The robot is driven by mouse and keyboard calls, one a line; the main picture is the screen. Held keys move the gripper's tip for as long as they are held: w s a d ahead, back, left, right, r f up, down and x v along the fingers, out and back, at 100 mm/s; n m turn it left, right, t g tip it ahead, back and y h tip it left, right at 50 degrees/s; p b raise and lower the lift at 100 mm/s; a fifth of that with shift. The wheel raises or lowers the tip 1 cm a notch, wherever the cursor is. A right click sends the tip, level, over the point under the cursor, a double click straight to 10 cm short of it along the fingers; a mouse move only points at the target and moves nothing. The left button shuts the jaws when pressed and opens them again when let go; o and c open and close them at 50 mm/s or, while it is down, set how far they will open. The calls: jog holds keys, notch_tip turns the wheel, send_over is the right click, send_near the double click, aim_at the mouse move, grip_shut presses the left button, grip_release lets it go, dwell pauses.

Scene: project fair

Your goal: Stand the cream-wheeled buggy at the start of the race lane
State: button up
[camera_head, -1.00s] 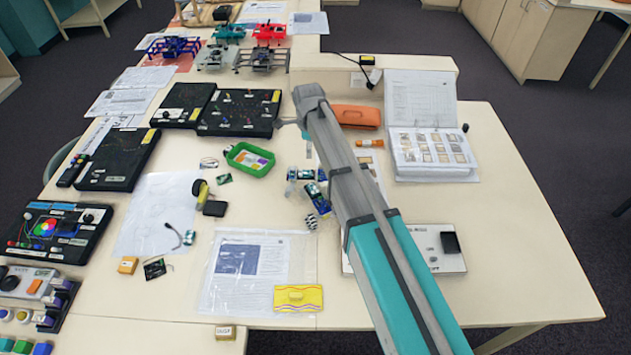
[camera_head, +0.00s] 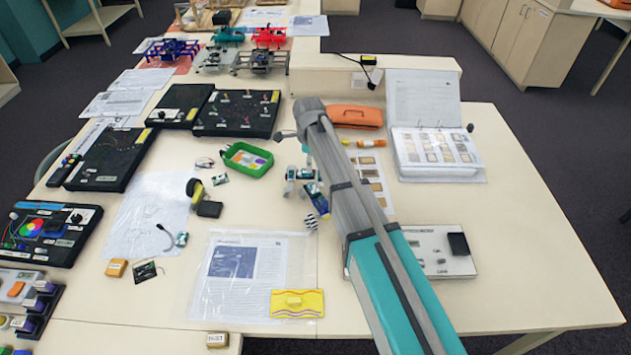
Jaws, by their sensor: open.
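A small blue and white wheeled thing (camera_head: 314,192), which looks like a buggy with pale wheels, stands on the table just left of my arm. My arm covers part of it, and I cannot tell its wheel colour for sure. A small black-and-white striped piece (camera_head: 311,221) is just in front of it. My gripper (camera_head: 286,135) shows only as a small grey part left of my arm's far end, above the table behind the buggy. It is open, with most of it hidden by the arm. I cannot pick out a race lane for sure.
A green tray (camera_head: 226,160) is left of the buggy. An orange case (camera_head: 356,115) and an open binder (camera_head: 430,108) stand behind and right. A white box with a black panel (camera_head: 433,262) is right of my arm. Black boards fill the left side. Table is bare at far right (camera_head: 530,230).

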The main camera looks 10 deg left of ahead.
aim_at(309, 179)
dwell(0.4)
jog(key=shift+d+f+b, duration=0.2)
jog(key=shift+f+b, duration=2.4)
jog(key=shift+f, duration=0.05)
grip_shut()
